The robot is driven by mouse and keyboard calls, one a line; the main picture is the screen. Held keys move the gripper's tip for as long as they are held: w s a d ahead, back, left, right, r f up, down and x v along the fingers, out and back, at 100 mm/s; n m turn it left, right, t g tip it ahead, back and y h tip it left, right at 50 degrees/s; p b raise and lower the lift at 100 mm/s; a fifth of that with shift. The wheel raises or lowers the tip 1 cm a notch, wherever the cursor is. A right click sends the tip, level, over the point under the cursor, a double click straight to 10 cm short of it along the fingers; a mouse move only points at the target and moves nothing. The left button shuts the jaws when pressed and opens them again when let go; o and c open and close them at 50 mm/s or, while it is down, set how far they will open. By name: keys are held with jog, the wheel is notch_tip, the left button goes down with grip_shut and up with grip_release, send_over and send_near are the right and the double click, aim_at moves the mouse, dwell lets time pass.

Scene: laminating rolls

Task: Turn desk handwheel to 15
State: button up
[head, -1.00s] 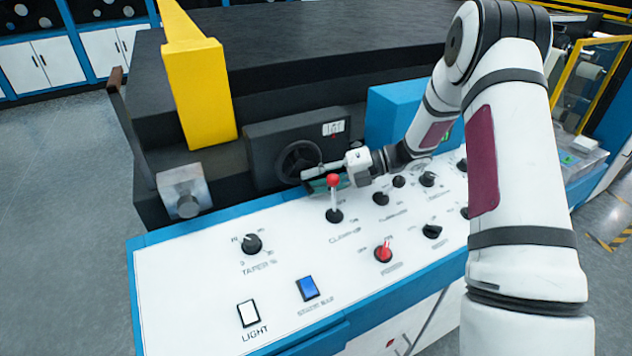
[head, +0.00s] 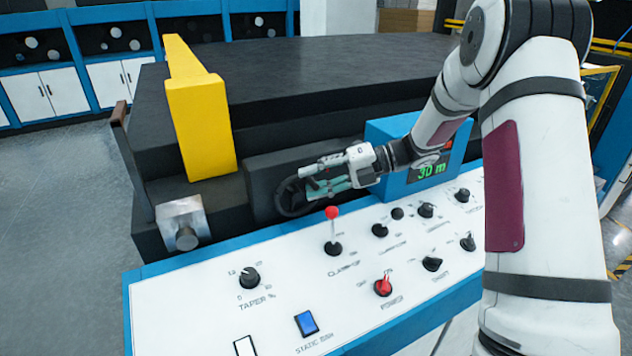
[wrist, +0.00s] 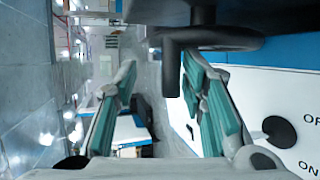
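The black handwheel (head: 284,198) stands on the front of a dark box (head: 262,165) behind the white panel. My gripper (head: 312,180) is in front of its upper right side and hides part of the rim and the box's small counter. In the wrist view, the wheel's dark curved rim (wrist: 185,38) crosses the top, beyond the fingertips and toward the right finger. I cannot tell whether a finger touches the rim.
A red-knobbed lever (head: 332,213) rises from the white panel (head: 200,300) just below my gripper. Several black knobs and a red switch (head: 383,286) lie to its right. A blue box (head: 395,130) reads "30 m". A yellow post (head: 202,125) stands at the left.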

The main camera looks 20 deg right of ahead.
jog(key=s+a+r+p, duration=0.2)
jog(key=s+a+p, duration=0.1)
jog(key=a+p, duration=0.1)
jog(key=shift+s+a+r, duration=0.15)
jog(key=shift+s+a, duration=0.2)
jog(key=shift+a, duration=0.55)
jog(key=shift+o, duration=1.1)
jog(key=shift+s+a+r+p, duration=0.2)
jog(key=shift+s+a+p, duration=0.1)
jog(key=shift+a+p, duration=0.2)
jog(key=shift+s+a+r+p, duration=0.25)
jog(key=shift+s+a+p, duration=0.05)
jog(key=shift+s+a, duration=0.15)
jog(key=shift+c, duration=1.1)
jog(key=s+a+p, duration=0.1)
jog(key=a, duration=0.1)
jog(key=s+a+r+p, duration=0.1)
jog(key=s+a+p, duration=0.1)
jog(key=shift+s+a+r, duration=0.15)
jog(key=shift+a+r, duration=0.05)
jog(key=shift+a, duration=0.15)
